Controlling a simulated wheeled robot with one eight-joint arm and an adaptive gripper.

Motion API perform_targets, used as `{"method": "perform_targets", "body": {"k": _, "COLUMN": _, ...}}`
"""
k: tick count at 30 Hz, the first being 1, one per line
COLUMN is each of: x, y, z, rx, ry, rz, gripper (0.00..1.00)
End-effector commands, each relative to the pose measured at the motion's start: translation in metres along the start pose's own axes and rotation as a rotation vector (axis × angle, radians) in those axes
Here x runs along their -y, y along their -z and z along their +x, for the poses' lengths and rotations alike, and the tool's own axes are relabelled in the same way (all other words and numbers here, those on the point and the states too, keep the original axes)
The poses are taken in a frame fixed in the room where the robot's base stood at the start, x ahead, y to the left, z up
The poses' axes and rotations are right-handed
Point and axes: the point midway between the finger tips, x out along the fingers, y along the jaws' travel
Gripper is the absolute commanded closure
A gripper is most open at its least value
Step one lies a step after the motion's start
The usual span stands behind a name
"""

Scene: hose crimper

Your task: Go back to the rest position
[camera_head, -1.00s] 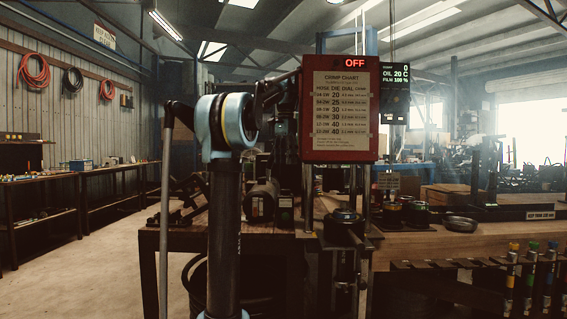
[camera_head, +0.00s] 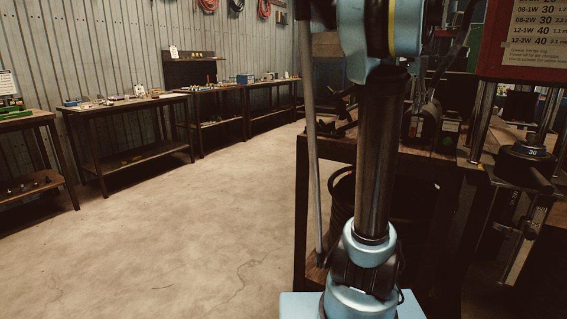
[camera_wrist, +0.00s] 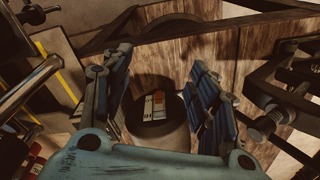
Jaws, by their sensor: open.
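My gripper (camera_wrist: 162,80) shows in the wrist view with its two blue-grey fingers spread well apart. It is open, with nothing held between the pads. Below the gap, a dark round object (camera_wrist: 178,132) with a small white and orange label sits by a wooden surface; I cannot tell what it is. In the head view my arm stands upright in front of the bench, and its upper part and the gripper are out of frame. The hose crimper's red chart panel (camera_head: 520,65) is cut off at the top right, above a dark round part marked 30 (camera_head: 530,152).
Side benches (camera_head: 125,105) with small items line the corrugated wall at the left. The concrete floor (camera_head: 200,220) between them and my arm is clear. A wooden workbench (camera_head: 415,150) stands close behind my arm. In the wrist view, metal bars (camera_wrist: 30,85) lie left and dark bolted parts (camera_wrist: 275,115) right.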

Motion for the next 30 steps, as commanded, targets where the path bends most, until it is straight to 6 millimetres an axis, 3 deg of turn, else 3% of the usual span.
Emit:
{"method": "perform_targets", "body": {"k": 1, "x": 0.003, "y": -0.02, "z": 0.013, "rx": -0.004, "ry": 0.004, "rz": -0.048, "gripper": 0.46}}
{"method": "perform_targets", "body": {"k": 8, "x": 0.009, "y": -0.098, "z": 0.073, "rx": -0.027, "ry": 0.024, "rz": -0.269, "gripper": 0.46}}
{"method": "perform_targets", "body": {"k": 18, "x": -0.009, "y": -0.207, "z": 0.179, "rx": -0.063, "ry": 0.055, "rz": -0.592, "gripper": 0.46}}
{"method": "perform_targets", "body": {"k": 24, "x": -0.03, "y": -0.263, "z": 0.249, "rx": -0.086, "ry": 0.074, "rz": -0.78, "gripper": 0.46}}
{"method": "perform_targets", "body": {"k": 30, "x": -0.05, "y": -0.301, "z": 0.307, "rx": -0.105, "ry": 0.089, "rz": -0.928, "gripper": 0.46}}
